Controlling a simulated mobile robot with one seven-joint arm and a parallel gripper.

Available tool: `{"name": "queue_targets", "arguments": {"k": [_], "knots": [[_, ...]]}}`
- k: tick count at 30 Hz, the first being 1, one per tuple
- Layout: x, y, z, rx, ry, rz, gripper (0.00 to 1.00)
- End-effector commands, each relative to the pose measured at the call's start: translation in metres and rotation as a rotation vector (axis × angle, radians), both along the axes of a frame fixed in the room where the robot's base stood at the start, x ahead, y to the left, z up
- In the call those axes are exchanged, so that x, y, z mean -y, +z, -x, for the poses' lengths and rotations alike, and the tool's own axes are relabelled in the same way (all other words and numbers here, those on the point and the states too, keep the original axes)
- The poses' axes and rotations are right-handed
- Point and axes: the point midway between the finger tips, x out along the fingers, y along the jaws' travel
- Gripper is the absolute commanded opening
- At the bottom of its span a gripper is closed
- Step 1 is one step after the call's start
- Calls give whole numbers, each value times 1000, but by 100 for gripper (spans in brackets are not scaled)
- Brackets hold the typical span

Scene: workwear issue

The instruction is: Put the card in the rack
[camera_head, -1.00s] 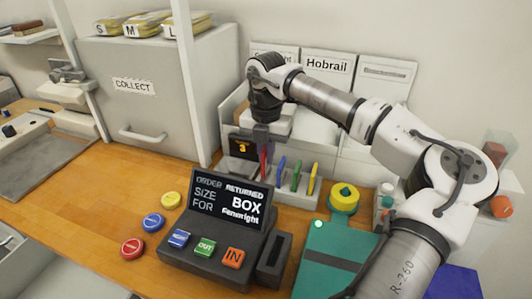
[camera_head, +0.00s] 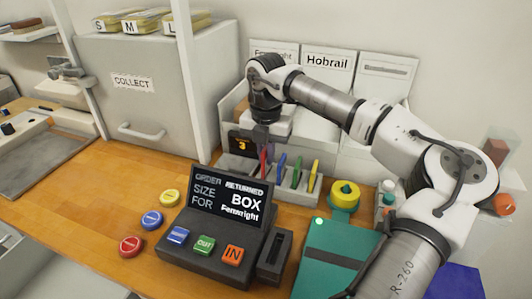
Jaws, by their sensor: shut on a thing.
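The rack (camera_head: 287,192) is a low pale holder at the back of the counter, behind the dark terminal. A blue card (camera_head: 281,165), a green card (camera_head: 297,172) and a yellow card (camera_head: 314,176) stand upright in it. My gripper (camera_head: 264,146) points down over the rack's left part. It is shut on a red card (camera_head: 265,164), which is upright left of the blue one. The red card's lower end is at the rack, partly hidden by the terminal; I cannot tell how deep it sits.
The terminal (camera_head: 233,205) reads "ORDER RETURNED, SIZE BOX, FOR Fenwright" and has several coloured buttons. Labelled bins (camera_head: 328,66) stand behind my arm.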

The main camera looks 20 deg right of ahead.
Motion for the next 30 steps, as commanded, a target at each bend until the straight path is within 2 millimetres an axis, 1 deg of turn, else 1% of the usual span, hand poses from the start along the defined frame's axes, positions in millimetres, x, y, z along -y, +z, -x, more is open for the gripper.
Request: {"name": "queue_targets", "arguments": {"k": [30], "knots": [[0, -21, 0, 0, 0, 0, 0]]}}
